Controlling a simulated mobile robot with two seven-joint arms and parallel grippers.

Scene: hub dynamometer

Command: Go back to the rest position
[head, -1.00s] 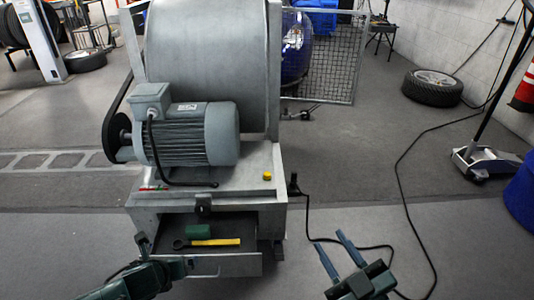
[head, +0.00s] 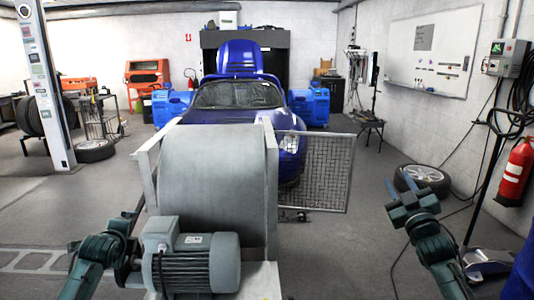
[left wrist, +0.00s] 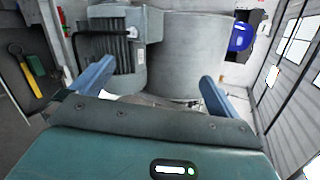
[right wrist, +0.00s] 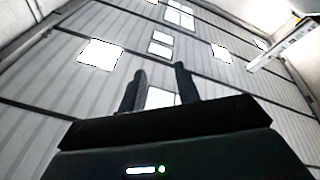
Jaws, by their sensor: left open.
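My right gripper (head: 402,186) is raised in free air at the right of the head view, its fingers pointing up. In the right wrist view its two dark fingers (right wrist: 160,82) stand apart with nothing between them, and the ceiling lies beyond. My left gripper (head: 130,212) is at the left of the grey motor in the head view, partly blurred against the machine. In the left wrist view its blue fingers (left wrist: 152,88) are wide apart and empty, with the motor and drum behind them.
The dynamometer has a grey drum (head: 215,150) and a motor (head: 195,262). A mesh guard (head: 318,170) sticks out to its right. In the left wrist view the drawer holds a yellow-handled tool (left wrist: 30,78) and a green item (left wrist: 35,64). A blue car (head: 240,95) stands behind.

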